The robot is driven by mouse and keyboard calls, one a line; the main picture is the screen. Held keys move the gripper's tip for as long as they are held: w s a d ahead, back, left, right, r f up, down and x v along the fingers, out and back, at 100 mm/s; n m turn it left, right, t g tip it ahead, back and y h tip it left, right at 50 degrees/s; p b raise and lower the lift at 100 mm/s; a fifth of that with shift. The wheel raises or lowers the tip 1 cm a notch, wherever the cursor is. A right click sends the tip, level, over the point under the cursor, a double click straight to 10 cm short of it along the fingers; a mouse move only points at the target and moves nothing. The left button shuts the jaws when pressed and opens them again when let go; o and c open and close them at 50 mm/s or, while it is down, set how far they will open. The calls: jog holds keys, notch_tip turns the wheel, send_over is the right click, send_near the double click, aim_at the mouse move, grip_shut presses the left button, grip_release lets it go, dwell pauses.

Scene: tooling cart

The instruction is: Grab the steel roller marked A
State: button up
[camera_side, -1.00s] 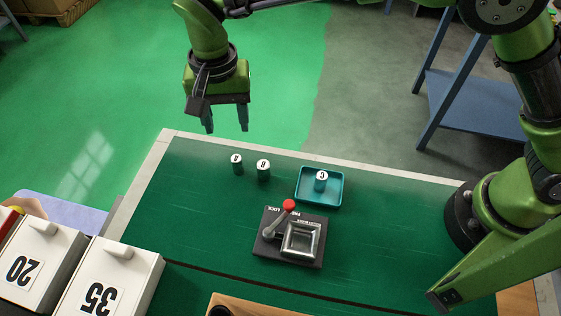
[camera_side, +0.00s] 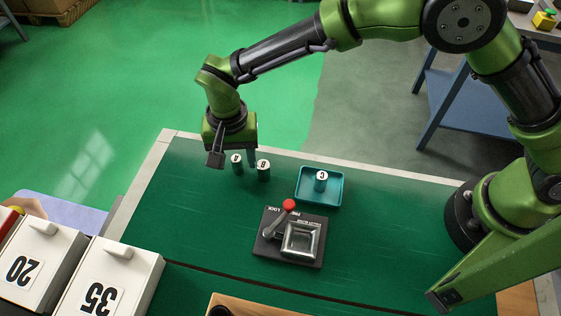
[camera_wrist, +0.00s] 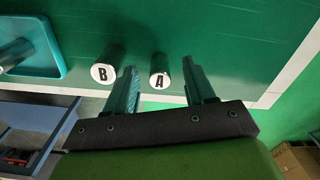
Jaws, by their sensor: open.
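The steel roller marked A (camera_side: 238,168) stands upright on the green cart top, with its white lettered cap facing up. In the wrist view, roller A (camera_wrist: 159,70) appears between the two fingers of my gripper (camera_wrist: 160,67), with gaps on both sides. My gripper (camera_side: 237,156) is open and pointing down at roller A in the side view. Its body partly overlaps the roller there. I cannot tell exactly how far down the fingers reach along the roller. Roller B (camera_side: 264,174) stands close beside it, just outside one finger.
A teal tray (camera_side: 330,201) holds roller C (camera_side: 321,184). A lever fixture (camera_side: 290,237) with a red knob and a square metal pocket stands nearer. White boxes marked 20 (camera_side: 40,262) and 35 (camera_side: 112,285) stand at the left. The cart top left of roller A is clear.

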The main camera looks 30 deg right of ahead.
jog(key=shift+c, duration=0.3)
grip_shut()
